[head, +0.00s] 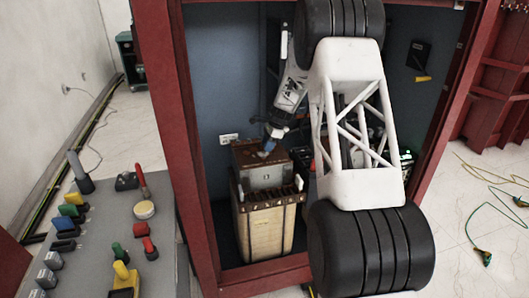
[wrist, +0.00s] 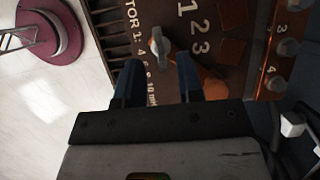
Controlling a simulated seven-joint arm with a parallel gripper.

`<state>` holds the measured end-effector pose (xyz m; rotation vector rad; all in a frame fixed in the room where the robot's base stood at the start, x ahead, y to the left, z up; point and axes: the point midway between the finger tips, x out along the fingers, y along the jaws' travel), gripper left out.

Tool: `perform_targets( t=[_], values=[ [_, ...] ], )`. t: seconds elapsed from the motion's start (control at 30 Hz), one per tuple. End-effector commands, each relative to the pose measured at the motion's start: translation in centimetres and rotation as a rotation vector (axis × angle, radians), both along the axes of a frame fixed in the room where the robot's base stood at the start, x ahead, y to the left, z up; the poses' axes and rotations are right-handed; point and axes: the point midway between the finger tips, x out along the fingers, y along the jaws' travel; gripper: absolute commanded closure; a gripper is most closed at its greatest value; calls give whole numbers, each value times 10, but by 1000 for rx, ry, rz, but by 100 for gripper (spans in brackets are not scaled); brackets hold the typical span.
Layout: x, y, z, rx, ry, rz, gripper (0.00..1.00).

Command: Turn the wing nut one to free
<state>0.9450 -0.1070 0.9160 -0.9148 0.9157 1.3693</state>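A silver wing nut (wrist: 160,42) stands on a brown panel (wrist: 215,50) printed with the numbers 1, 2, 3 and other text in the wrist view. My gripper (wrist: 157,64) is open, with its two dark blue fingers apart and nothing between them. The wing nut lies just beyond the fingertips, roughly in line with the gap; I cannot tell the exact distance. In the head view my gripper (head: 267,148) is above the brown top of the transformer (head: 264,225) inside the cabinet. The wing nut is too small to make out there.
An orange strip (wrist: 276,52) with several grey knobs marked 3 and 4 borders the panel. The red cabinet frame (head: 172,130) surrounds the transformer. A grey bench (head: 90,250) with several coloured handles stands at left. My arm hides the cabinet's right part.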

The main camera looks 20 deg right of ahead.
Motion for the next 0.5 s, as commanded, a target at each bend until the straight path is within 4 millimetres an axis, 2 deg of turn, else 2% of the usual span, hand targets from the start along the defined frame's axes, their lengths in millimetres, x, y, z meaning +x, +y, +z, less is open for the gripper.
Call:
perform_targets(
  t=[0.2,0.5],
  values=[
    [0,10,-22,0,1,1,66],
    [0,14,-32,0,0,1,66]
  ],
)
